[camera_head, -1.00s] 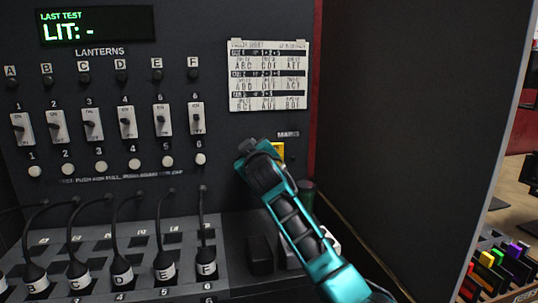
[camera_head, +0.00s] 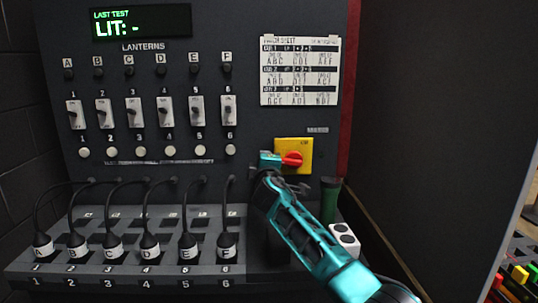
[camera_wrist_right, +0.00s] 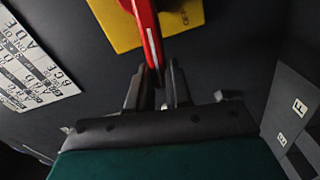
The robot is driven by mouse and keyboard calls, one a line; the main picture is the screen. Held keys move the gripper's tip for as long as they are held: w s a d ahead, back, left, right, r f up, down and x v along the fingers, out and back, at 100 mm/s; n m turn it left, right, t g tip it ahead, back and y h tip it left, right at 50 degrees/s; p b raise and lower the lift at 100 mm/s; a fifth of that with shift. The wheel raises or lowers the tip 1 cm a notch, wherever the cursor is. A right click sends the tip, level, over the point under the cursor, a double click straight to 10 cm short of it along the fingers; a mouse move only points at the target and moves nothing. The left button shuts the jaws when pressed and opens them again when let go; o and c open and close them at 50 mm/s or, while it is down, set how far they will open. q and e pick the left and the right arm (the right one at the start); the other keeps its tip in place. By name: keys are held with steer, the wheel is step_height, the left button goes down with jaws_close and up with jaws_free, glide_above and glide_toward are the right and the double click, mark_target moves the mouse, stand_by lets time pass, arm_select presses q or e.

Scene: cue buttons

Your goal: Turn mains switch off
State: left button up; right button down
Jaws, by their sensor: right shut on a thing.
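The mains switch is a yellow plate (camera_head: 306,147) with a red handle (camera_head: 292,159), at the right of the dark panel under the "MAINS" label. In the head view the handle points left. My right gripper (camera_head: 268,160) is at the left side of the plate, at the handle's end. In the right wrist view the red handle (camera_wrist_right: 149,35) reaches down from the yellow plate (camera_wrist_right: 120,28) to between my right fingertips (camera_wrist_right: 157,82). My right gripper is shut on the handle's end. My left gripper is not in view.
A row of toggle switches (camera_head: 134,112) and white buttons fills the panel's left. Labelled plugs (camera_head: 113,245) with black cables stand on the ledge below. A paper sheet (camera_head: 299,70) hangs above the mains switch. A green cylinder (camera_head: 330,198) and a white box (camera_head: 344,237) are beside my arm.

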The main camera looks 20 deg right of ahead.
steer(key=shift+f+n, duration=0.55)
steer(key=shift+n, duration=0.35)
steer(key=c, duration=1)
jaws_free()
steer(key=shift+f, duration=0.15)
steer(key=shift+c, duration=0.2)
steer(key=shift+s+a, duration=0.1)
steer(key=p+v, duration=0.1)
steer(key=v, duration=1.1)
steer(key=shift+s, duration=0.3)
